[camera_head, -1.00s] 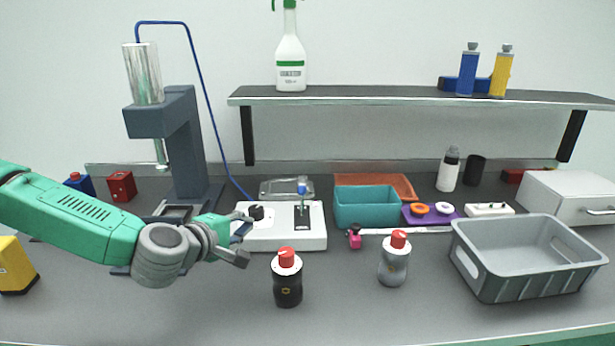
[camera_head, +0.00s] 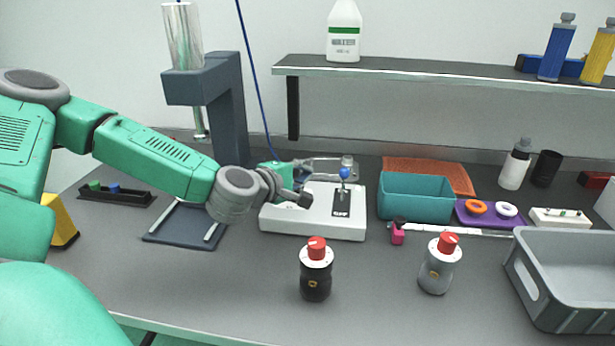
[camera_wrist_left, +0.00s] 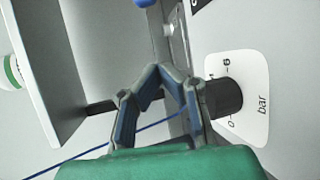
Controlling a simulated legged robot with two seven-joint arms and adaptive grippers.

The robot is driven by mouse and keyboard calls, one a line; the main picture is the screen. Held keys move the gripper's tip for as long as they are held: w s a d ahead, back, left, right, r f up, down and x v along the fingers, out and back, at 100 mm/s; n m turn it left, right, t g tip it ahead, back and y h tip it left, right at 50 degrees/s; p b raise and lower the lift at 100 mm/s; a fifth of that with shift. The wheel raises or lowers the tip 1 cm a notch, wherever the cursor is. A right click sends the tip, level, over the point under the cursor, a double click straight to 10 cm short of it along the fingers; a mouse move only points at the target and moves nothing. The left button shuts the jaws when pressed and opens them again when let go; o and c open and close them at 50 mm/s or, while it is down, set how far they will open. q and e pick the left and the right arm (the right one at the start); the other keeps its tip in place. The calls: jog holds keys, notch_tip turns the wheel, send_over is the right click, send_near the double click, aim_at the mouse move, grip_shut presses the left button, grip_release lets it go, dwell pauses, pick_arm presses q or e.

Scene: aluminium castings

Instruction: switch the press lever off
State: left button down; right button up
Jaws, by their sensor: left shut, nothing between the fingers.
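The press lever (camera_head: 344,174) has a blue ball knob and rises from a black plate (camera_head: 341,203) on the white control box (camera_head: 300,222). I cannot tell which way it is thrown; the lettering on the plate is too small to read surely. My left gripper (camera_head: 302,191) is shut and empty, above the left part of the box and left of the lever, apart from it. In the left wrist view its fingers (camera_wrist_left: 165,76) meet at the tips, beside a black dial knob (camera_wrist_left: 224,97) with a bar scale. A blue ball (camera_wrist_left: 143,2) shows at the top edge. My right gripper is out of view.
The press (camera_head: 225,110) stands behind my left arm. A teal bin (camera_head: 415,200) is right of the box. A black bottle (camera_head: 316,275) and a grey bottle (camera_head: 438,270), both red-capped, stand in front. A shelf (camera_head: 430,75) runs above. The front left table is clear.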

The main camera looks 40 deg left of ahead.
aim_at(343, 185)
pick_arm(q)
jog(key=x, duration=0.3)
jog(key=b+x, duration=0.1)
jog(key=x, duration=0.3)
jog(key=shift+w+d+f, duration=0.1)
jog(key=shift+w+d, duration=0.1)
jog(key=d, duration=0.1)
jog(key=s+d+r, duration=0.1)
jog(key=shift+d, duration=0.35)
jog(key=shift+s+d, duration=0.1)
jog(key=shift+d, duration=0.4)
jog(key=shift+a, duration=0.1)
